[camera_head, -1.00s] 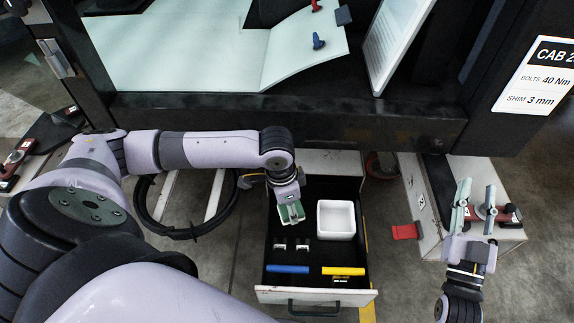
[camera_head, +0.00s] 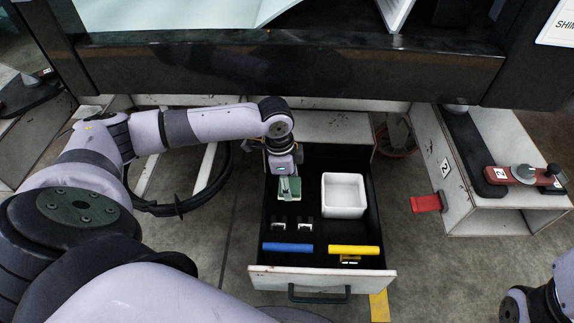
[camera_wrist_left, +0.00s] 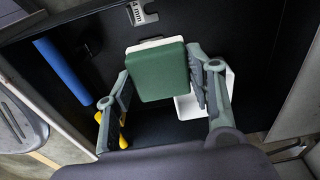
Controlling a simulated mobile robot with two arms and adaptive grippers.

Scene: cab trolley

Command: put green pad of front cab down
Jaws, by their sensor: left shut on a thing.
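The green pad (camera_head: 288,187) is at the back left of the open black-lined drawer (camera_head: 335,235). My left gripper (camera_head: 288,183) is shut on it from above. In the left wrist view the green pad (camera_wrist_left: 160,73) sits between the two fingers of my left gripper (camera_wrist_left: 165,88), its flat green face toward the camera. I cannot tell whether the pad touches the drawer floor. The front cab's black lower frame (camera_head: 290,70) spans the top of the head view. Only my right arm's links show at the lower right, without its gripper.
In the drawer are a white box (camera_head: 344,210) right of the pad, a blue bar (camera_head: 287,247), a yellow bar (camera_head: 353,250) and small slotted metal pieces (camera_head: 279,223). A red tab (camera_head: 426,203) and a white stand (camera_head: 481,207) are to the right.

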